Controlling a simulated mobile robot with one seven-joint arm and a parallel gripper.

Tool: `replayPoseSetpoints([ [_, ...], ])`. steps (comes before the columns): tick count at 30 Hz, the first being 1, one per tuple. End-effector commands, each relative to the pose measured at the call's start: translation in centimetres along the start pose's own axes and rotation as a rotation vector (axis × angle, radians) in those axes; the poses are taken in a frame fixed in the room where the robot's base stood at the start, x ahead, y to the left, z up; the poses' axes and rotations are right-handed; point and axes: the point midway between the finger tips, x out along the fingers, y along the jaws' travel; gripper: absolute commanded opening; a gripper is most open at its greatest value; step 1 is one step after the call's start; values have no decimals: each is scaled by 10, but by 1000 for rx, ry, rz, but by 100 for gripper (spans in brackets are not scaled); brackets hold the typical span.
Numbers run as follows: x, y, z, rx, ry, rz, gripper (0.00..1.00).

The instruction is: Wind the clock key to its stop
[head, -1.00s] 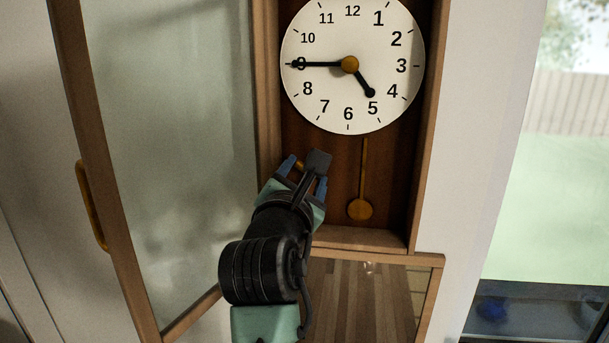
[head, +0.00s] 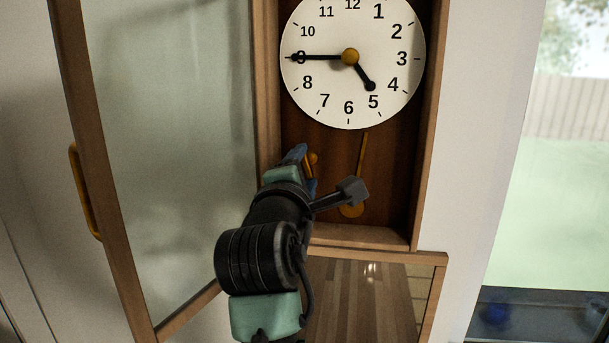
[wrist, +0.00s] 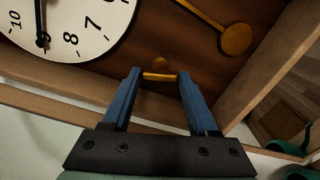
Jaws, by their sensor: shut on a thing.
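The wall clock has a white dial (head: 330,95) with black hands, one at 9 and one near 5. It also fills the upper left of the wrist view (wrist: 65,25). The brass key (head: 312,160) sits at the lower left of the wooden back panel, below the dial. In the wrist view the key's bar (wrist: 160,76) lies crosswise between the blue fingertips. My gripper (wrist: 156,75) is shut on the key, one finger at each end of the bar. In the head view my gripper (head: 307,165) partly covers the key.
The pendulum (head: 352,210) hangs just right of my gripper, partly behind my wrist's camera arm. The wooden case sides (head: 425,130) and bottom ledge (head: 360,236) box in the space. The glass door (head: 180,150) stands open at left, with a brass handle (head: 85,195).

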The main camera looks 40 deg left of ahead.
Motion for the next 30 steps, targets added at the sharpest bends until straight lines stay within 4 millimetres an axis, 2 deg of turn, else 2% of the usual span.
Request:
replayPoseSetpoints([
  [30,0,-2,-2,966,2,-3,4],
])
